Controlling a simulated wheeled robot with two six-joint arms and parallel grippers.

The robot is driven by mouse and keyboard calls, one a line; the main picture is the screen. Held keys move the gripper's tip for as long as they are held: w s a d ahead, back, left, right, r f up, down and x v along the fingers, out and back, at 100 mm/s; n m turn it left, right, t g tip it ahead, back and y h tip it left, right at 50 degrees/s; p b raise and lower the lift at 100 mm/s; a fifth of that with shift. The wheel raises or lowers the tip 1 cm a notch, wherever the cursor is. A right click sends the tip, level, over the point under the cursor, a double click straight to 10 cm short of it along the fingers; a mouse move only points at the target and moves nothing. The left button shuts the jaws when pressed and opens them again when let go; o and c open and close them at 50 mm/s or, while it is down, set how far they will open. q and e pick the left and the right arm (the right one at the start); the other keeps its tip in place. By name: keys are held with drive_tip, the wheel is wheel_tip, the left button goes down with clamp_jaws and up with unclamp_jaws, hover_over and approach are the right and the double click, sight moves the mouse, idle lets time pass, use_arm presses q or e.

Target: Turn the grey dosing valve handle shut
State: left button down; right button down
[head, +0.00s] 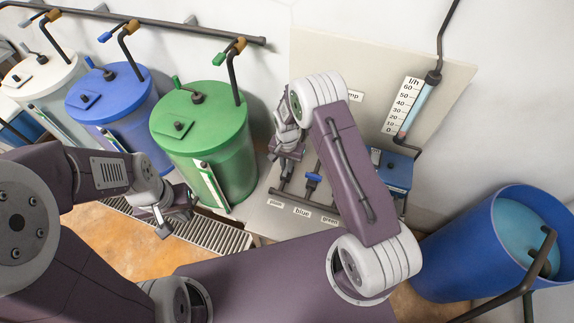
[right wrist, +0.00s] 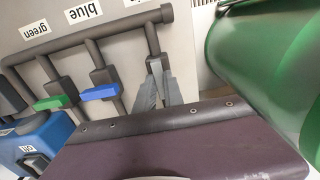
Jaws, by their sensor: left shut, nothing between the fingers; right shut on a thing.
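The manifold's grey dosing valve handle (right wrist: 156,68) is on the pipe branch nearest the manifold's capped end in the right wrist view. It is mostly hidden between the fingers of my right gripper (right wrist: 158,92), so its exact angle cannot be told. My right gripper is shut on it. In the head view the right gripper (head: 286,152) is over the left branch of the manifold, partly covered by its own wrist. My left gripper (head: 172,216) is shut and empty, in front of the green tank and above the floor grate.
The blue valve handle (right wrist: 100,92) and green valve handle (right wrist: 53,102) lie across neighbouring branches. The green tank (head: 205,140) stands close left of the manifold. A blue pump box (head: 392,172) is right of my arm. A large blue barrel (head: 460,245) stands far right.

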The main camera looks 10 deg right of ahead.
drive_tip(key=shift+n, duration=0.4)
drive_tip(key=n+b, duration=0.2)
drive_tip(key=n, duration=0.1)
drive_tip(key=shift+w, duration=0.1)
drive_tip(key=n+b, duration=0.1)
drive_tip(key=n, duration=0.3)
drive_tip(key=shift+n, duration=0.3)
drive_tip(key=n+b, duration=0.1)
drive_tip(key=n, duration=0.3)
drive_tip(key=n+b, duration=0.1)
drive_tip(key=n, duration=0.4)
drive_tip(key=shift+r, duration=0.1)
drive_tip(key=shift+n, duration=0.4)
drive_tip(key=c, duration=1.4)
unclamp_jaws()
drive_tip(key=shift+c, duration=0.2)
